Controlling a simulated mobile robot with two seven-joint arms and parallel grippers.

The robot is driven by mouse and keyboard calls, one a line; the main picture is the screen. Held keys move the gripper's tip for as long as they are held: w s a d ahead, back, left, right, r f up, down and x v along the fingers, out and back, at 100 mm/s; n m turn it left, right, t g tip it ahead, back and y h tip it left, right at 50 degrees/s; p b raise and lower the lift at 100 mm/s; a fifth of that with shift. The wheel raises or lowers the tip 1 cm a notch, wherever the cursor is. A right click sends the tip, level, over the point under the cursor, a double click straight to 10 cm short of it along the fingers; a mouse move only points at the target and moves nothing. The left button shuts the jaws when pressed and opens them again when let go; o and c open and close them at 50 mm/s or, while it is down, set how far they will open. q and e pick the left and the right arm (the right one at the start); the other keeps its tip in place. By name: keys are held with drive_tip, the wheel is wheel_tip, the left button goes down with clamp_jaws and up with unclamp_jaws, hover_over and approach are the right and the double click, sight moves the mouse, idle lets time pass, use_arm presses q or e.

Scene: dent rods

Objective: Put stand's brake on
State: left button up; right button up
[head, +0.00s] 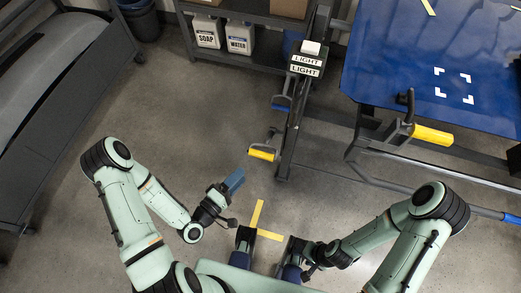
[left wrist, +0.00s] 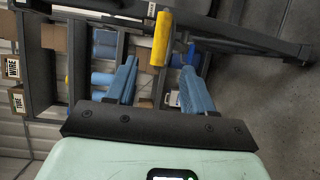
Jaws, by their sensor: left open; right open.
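The stand (head: 291,120) is a dark upright frame near the middle of the head view, with a LIGHT label on top. A yellow-gripped lever (head: 263,153) sticks out low on its left side. My left gripper (head: 238,178) is open and empty, just left of and below that lever. In the left wrist view the yellow grip (left wrist: 161,38) shows in line with the gap between the open blue fingers (left wrist: 160,68); I cannot tell how far beyond the tips it is. My right gripper (head: 291,258) is open low in the head view, away from the stand.
A blue-topped table (head: 400,70) with a second yellow handle (head: 433,135) stands at right. A shelf (head: 265,62) with SOAP (head: 206,32) and WATER (head: 239,38) jugs is behind. Yellow tape (head: 257,213) marks the floor. Floor left of the stand is clear.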

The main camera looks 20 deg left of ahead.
sight(262, 154)
use_arm(q)
drive_tip(key=x, duration=1.2)
drive_tip(key=shift+d, duration=0.15)
clamp_jaws()
